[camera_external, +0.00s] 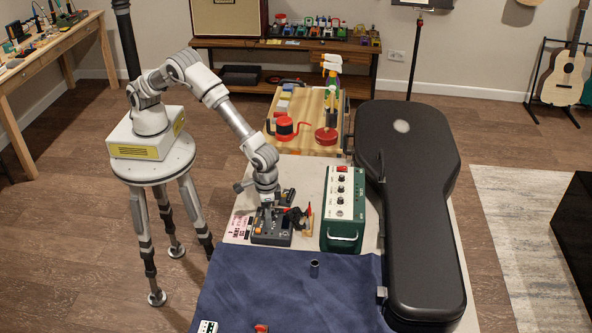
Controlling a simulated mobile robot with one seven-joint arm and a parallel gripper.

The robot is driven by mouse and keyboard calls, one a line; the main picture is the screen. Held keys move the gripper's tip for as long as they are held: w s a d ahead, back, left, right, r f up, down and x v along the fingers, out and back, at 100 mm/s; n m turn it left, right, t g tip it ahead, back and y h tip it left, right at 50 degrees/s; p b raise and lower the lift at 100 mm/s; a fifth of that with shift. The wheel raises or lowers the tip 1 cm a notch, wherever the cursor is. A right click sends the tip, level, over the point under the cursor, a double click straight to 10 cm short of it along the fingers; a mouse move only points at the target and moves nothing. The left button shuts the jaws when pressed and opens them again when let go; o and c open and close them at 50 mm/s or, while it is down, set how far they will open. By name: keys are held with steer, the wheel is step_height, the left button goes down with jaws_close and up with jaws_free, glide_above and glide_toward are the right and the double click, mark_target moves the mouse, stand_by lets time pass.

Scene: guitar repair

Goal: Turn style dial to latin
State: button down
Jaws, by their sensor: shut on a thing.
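A dark grey box with small knobs (271,235) lies on the light bench, left of the green amplifier. My gripper (267,207) is over the top of this box, pointing down and touching or nearly touching it. The fingers look closed together on a small part there, likely a dial. The style dial and its markings are hidden or too small to make out, so I cannot read its setting.
A green amplifier box (344,205) stands close right of the dark box. A black guitar case (412,190) lies further right. A blue cloth (290,293) covers the front. A small dark cylinder (315,268) stands on it. A wooden board with red tools (308,110) is behind.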

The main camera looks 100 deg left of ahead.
steer(key=c, duration=0.8)
jaws_free()
steer(key=shift+o, duration=0.2)
steer(key=shift+r, duration=0.1)
step_height(320, 180, up, 17)
steer(key=p, duration=0.1)
steer(key=shift+r+p, duration=0.15)
steer(key=shift+p, duration=0.2)
